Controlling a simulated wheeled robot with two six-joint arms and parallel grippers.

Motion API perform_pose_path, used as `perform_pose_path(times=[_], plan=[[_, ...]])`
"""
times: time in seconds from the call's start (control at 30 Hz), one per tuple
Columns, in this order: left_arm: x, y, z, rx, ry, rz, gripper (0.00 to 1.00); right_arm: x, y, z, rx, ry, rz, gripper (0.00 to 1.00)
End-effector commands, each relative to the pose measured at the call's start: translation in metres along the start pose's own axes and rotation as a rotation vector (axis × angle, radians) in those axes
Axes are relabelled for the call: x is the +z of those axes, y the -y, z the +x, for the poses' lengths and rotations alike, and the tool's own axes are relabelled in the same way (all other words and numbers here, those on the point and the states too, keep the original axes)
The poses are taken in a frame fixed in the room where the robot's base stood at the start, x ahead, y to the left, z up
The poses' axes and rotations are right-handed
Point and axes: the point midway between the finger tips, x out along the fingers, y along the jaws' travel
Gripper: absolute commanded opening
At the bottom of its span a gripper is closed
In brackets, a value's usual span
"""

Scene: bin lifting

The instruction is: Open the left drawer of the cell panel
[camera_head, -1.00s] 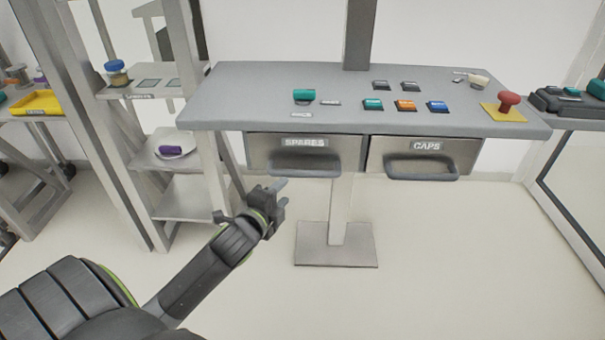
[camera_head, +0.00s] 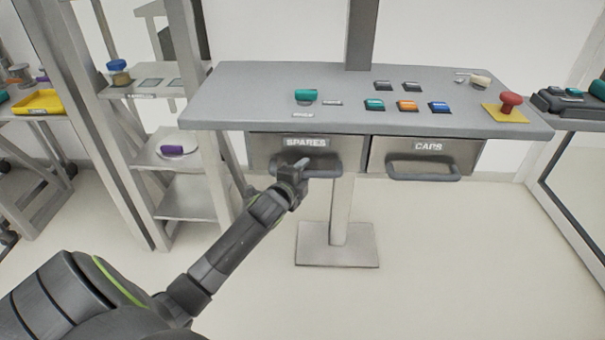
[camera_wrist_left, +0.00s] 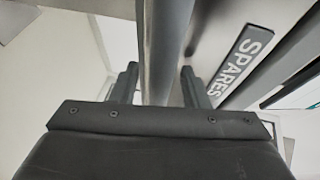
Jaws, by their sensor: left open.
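The left drawer (camera_head: 262,147), labelled SPARES, sits under the grey cell panel (camera_head: 240,92) and looks closed. Its dark bar handle (camera_head: 325,174) runs along its front. My left gripper (camera_head: 297,166) is at the left part of this handle. In the left wrist view the gripper (camera_wrist_left: 158,85) is open, with the handle bar (camera_wrist_left: 165,45) running between its two fingers. I cannot tell whether either finger touches it. The SPARES label (camera_wrist_left: 240,65) shows to the right. My right gripper is not in view.
The right drawer (camera_head: 425,153), labelled CAPS, is closed beside it. Buttons and a red mushroom knob (camera_head: 510,100) are on the panel top. A shelf rack (camera_head: 190,195) stands close on the left. The panel's post and base plate (camera_head: 337,245) are below.

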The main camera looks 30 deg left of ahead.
Motion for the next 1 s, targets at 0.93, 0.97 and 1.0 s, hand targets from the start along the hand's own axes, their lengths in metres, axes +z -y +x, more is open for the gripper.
perform_pose_path(times=[0.93,0.97,1.0], plan=[[-0.012,-0.004,-0.031,0.007,0.001,-0.004,0.0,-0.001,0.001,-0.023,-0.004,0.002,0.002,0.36],[-0.015,-0.005,-0.038,0.007,0.002,-0.004,0.0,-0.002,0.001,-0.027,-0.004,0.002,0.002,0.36],[-0.018,-0.006,-0.047,0.008,0.002,-0.005,0.0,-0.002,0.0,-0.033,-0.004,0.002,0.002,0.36]])
